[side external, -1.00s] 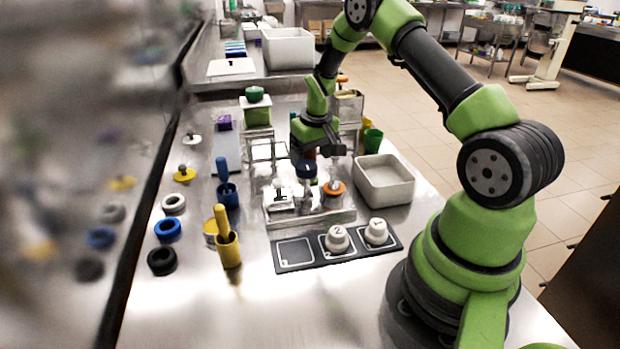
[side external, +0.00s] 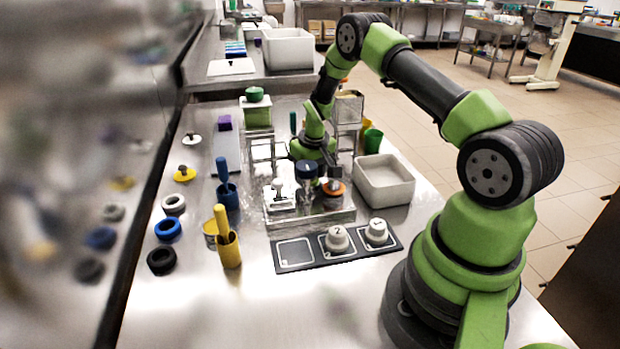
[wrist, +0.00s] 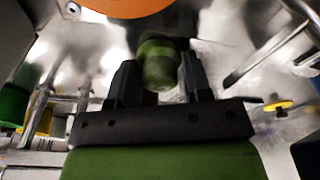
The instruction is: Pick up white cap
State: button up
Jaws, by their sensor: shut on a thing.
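A white cap with a small knob (side external: 192,138) lies on the steel table at the left in the side external view. Another white lid with an upright handle (side external: 280,194) sits on the left of the steel freezer block (side external: 310,216). My gripper (side external: 330,174) is low at the block, behind the blue-topped piece (side external: 306,169) and close to the orange cap (side external: 334,188). In the wrist view my gripper (wrist: 156,84) is shut on a shiny greenish rounded piece (wrist: 158,62). I cannot tell what this piece belongs to. The orange cap (wrist: 125,6) fills the top edge there.
White numbered caps 2 (side external: 338,239) and 1 (side external: 377,232) stand on a dark tray (side external: 295,254) with one empty square. A white bin (side external: 384,185) is to the right. Spatula holders (side external: 230,252) and coloured rings (side external: 167,229) are left. The front table is clear.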

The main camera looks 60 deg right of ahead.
jog(key=r, duration=0.9)
jog(key=shift+s+d+r, duration=0.3)
jog(key=shift+s+d, duration=0.05)
jog(key=shift+s, duration=0.05)
jog(key=s+d+r+m, duration=0.1)
jog(key=s+d+m, duration=0.15)
jog(key=s, duration=0.55)
jog(key=s+d+r+m, duration=0.1)
jog(key=s+d+m, duration=0.15)
jog(key=s, duration=0.45)
jog(key=shift+h, duration=0.3)
jog(key=shift+d+f, duration=0.15)
jog(key=shift+f, duration=2.5)
jog(key=shift+d+f, duration=0.1)
jog(key=shift+f, duration=2.5)
notch_tip(320, 180, up, 8)
